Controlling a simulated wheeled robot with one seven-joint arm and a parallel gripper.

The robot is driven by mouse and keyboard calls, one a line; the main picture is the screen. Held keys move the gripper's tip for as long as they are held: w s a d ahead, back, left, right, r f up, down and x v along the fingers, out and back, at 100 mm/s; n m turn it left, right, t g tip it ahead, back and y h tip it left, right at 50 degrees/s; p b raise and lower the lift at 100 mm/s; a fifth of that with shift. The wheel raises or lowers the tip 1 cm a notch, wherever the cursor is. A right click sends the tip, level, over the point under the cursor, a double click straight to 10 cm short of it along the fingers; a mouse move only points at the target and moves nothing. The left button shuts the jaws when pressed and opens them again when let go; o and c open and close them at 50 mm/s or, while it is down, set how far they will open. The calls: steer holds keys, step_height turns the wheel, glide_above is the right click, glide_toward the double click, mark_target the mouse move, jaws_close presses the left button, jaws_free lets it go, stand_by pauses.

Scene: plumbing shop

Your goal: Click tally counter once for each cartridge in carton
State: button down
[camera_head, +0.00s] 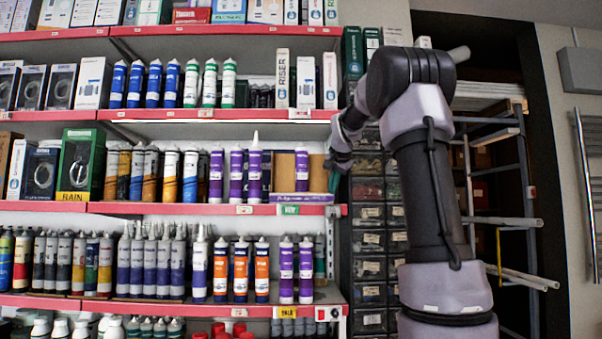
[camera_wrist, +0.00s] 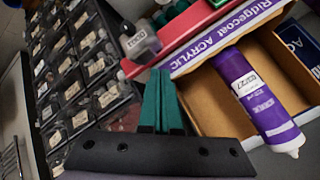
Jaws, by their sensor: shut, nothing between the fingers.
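An open cardboard carton (camera_wrist: 206,104) with a purple "Ridgecoat Acrylic" front edge (camera_wrist: 213,36) sits on a shelf; in the head view its purple edge (camera_head: 302,197) shows at the shelf's right end. One purple cartridge (camera_wrist: 254,92) is visible in it, white-capped end toward the wrist camera; part of the interior is outside the wrist view. A small grey device with a dark-marked window (camera_wrist: 139,43), apparently the tally counter, is beyond my fingertips; its reading is illegible. My gripper (camera_wrist: 160,72) has its teal fingers shut and empty, beside the carton; contact with the device cannot be told.
Dark parts drawers (camera_wrist: 80,75) stand close on the left in the wrist view. Purple cartridges (camera_head: 236,176) stand left of the carton on the same red-edged shelf. A ladder rack (camera_head: 500,190) stands behind my arm at the right.

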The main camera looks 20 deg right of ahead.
steer(key=shift+r, duration=2.95)
